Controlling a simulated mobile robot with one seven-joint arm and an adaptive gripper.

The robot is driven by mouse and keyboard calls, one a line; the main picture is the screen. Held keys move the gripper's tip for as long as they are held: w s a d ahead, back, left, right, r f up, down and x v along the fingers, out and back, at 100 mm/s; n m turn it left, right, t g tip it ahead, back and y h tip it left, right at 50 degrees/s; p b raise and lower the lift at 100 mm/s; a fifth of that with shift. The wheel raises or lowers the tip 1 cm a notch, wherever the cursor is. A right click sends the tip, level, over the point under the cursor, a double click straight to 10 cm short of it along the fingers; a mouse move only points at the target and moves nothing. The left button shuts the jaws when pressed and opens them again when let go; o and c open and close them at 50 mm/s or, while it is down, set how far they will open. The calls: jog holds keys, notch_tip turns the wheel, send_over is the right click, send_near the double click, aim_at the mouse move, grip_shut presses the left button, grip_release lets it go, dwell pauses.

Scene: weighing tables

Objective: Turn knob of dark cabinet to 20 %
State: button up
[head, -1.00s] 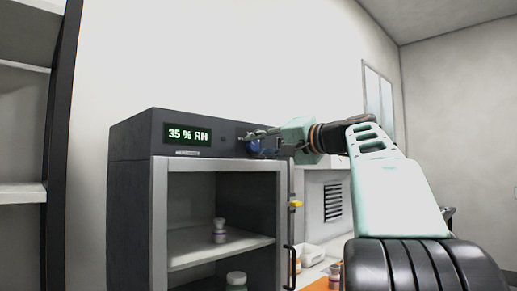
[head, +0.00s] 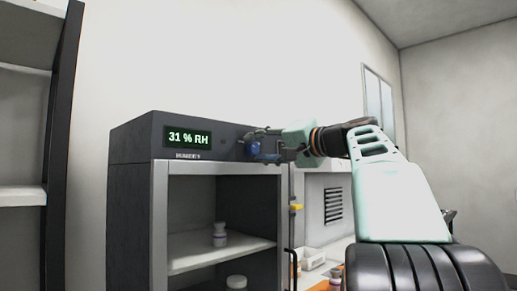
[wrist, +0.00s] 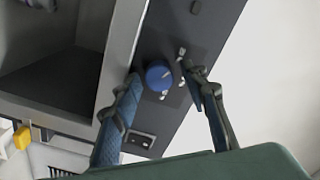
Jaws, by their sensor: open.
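The dark cabinet (head: 130,145) stands against the wall, with a display (head: 187,138) on its top panel reading 31 % RH. The blue knob (wrist: 159,76) sits on that panel, right of the display; in the head view it is partly hidden by my gripper. My gripper (wrist: 162,82) is open, with one finger on either side of the knob in the wrist view. The left finger lies close to the knob; I cannot tell whether it touches. The gripper also shows in the head view (head: 254,142), in front of the panel's right end.
The cabinet's compartment is open to view, with a small bottle (head: 220,236) on its shelf (head: 200,257) and another bottle (head: 236,283) below. A yellow part (head: 296,208) sticks out at the frame's right. A dark shelf rack (head: 62,150) stands at the far left.

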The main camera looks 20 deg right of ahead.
jog(key=v, duration=0.8)
jog(key=shift+w, duration=0.1)
